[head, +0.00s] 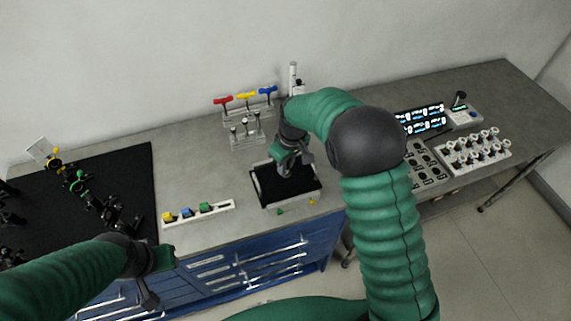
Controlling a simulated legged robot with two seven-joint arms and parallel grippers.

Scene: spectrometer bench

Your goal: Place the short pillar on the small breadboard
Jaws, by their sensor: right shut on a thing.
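The small breadboard (262,187) is a black plate with a pale rim, lying on the bench near its front edge. My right gripper (285,172) reaches down from above and is over the back middle of this board. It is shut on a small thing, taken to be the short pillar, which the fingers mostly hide. I cannot tell whether that thing touches the board. My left gripper (156,275) is at the bench's front edge at lower left; its finger gap is not clear.
A rack with red, yellow and blue handled tools (246,97) stands behind the board. A white strip with coloured blocks (197,214) lies left of it. A large black breadboard (125,175) with optics fills the left. Control panels and a knob tray (475,150) are at right.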

